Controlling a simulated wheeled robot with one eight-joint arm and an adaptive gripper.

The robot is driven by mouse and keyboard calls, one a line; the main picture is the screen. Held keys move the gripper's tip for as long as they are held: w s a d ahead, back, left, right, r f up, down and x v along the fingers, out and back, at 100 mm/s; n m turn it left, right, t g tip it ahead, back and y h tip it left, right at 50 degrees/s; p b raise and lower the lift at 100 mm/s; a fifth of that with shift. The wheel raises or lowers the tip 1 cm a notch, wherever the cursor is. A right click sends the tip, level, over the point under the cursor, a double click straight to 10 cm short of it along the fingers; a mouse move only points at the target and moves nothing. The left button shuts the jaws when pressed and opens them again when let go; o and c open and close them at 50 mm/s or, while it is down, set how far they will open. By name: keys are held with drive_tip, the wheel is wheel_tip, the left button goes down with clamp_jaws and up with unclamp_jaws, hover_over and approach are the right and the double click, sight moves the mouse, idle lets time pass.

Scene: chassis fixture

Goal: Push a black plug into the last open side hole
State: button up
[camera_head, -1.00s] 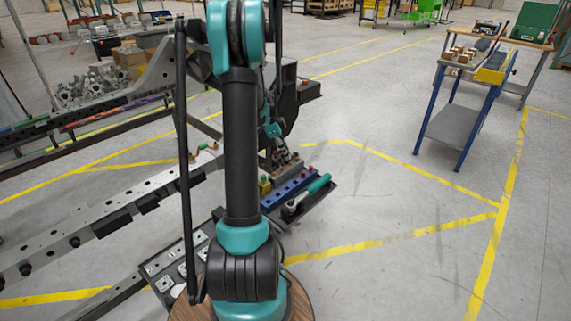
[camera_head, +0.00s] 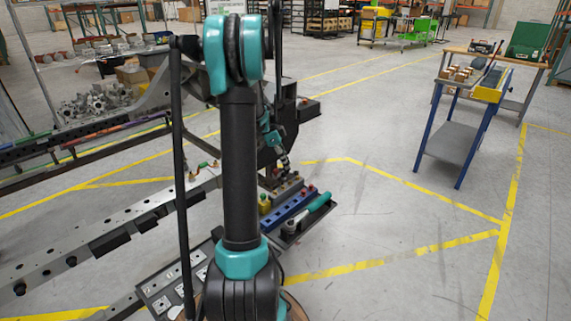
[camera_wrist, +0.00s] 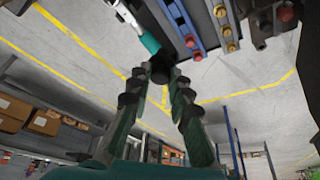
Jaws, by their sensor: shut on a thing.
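A black plug (camera_wrist: 160,73) shows as a dark round piece between the fingertips in the wrist view. My gripper (camera_wrist: 158,82) is shut on it. In the head view my gripper (camera_head: 283,160) is small and partly hidden behind my arm, just above the parts tray; the plug cannot be made out there. The chassis rail (camera_head: 128,222) runs across the left of the head view with holes along its side. Dark round pieces (camera_head: 20,288) sit on its near side. Which side hole is open cannot be told.
The tray holds a blue block (camera_head: 283,210), a teal-handled tool (camera_head: 318,203) and red- and yellow-topped pieces. The tool also shows in the wrist view (camera_wrist: 150,43). A blue-legged cart (camera_head: 450,135) stands at the right. Floor between tray and cart is clear.

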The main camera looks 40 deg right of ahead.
drive_tip(key=shift+r, duration=2.05)
